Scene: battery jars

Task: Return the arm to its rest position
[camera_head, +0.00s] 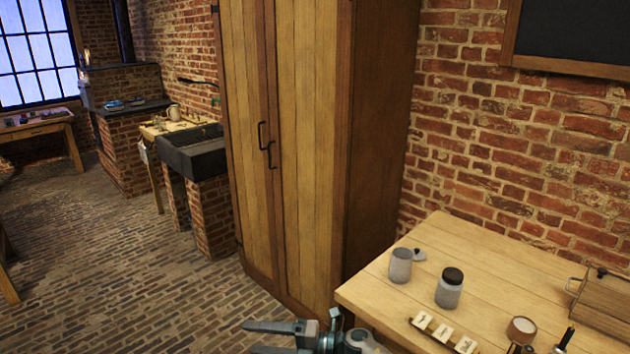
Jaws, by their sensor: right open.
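My right gripper (249,338) shows at the bottom edge, pointing left, with its two fingers apart and nothing between them. It is left of the wooden table (400,312), over the brick floor, and part of it is cut off by the frame. My left gripper is not in view. On the table stand a grey jar (400,266) without a lid on it and a grey jar with a dark lid (449,289). A small pale lid (418,254) with a dark knob lies behind the open jar.
A tall wooden cabinet (310,150) stands behind my gripper. The brick floor (150,270) at left is open.

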